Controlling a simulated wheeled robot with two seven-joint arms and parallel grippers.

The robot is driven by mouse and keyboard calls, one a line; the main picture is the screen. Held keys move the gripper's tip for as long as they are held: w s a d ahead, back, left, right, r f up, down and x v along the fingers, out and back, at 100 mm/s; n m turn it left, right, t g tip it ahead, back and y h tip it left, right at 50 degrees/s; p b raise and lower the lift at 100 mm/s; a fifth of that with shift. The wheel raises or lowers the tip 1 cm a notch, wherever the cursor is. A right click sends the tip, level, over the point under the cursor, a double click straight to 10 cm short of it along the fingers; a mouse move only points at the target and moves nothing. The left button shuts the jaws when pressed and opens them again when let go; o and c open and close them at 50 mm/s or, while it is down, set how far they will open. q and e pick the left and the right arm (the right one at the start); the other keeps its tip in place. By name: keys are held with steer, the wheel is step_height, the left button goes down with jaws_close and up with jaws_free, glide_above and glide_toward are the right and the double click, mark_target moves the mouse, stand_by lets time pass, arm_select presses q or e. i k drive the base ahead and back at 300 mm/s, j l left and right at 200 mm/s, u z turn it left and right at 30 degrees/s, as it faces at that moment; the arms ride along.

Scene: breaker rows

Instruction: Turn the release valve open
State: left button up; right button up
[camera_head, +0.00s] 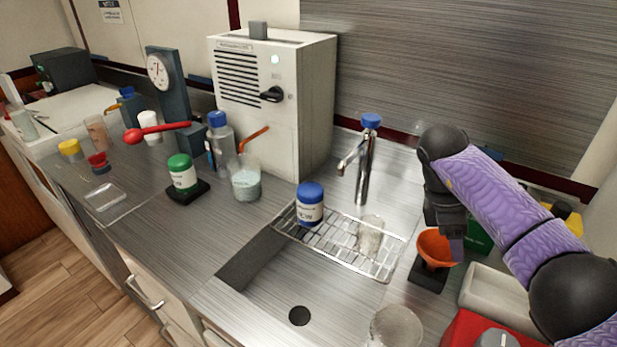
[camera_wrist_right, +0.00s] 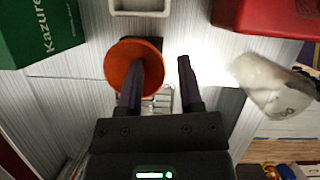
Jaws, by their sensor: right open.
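A dark press-like stand with a round dial gauge (camera_head: 158,72) stands on the counter at the left back. A long red lever with a ball end (camera_head: 150,132) sticks out from it to the left. A black knob (camera_head: 272,94) sits on the front of a beige cabinet (camera_head: 260,60). Which part is the release valve I cannot tell. My right gripper (camera_head: 450,250) is far to the right of these, over an orange funnel-like dish (camera_head: 437,246). In the right wrist view its jaws (camera_wrist_right: 170,75) are open, with one finger over the orange dish (camera_wrist_right: 122,72). My left gripper is out of view.
A sink with a wire rack (camera_head: 340,240) lies between my right arm and the gauge stand. A blue-lidded jar (camera_head: 310,204) stands on the rack beside a tap (camera_head: 364,165). A green-lidded jar (camera_head: 182,175) and a beaker (camera_head: 246,180) stand left of the sink.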

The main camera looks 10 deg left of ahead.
mark_target(98, 160)
steer(key=u, duration=1.3)
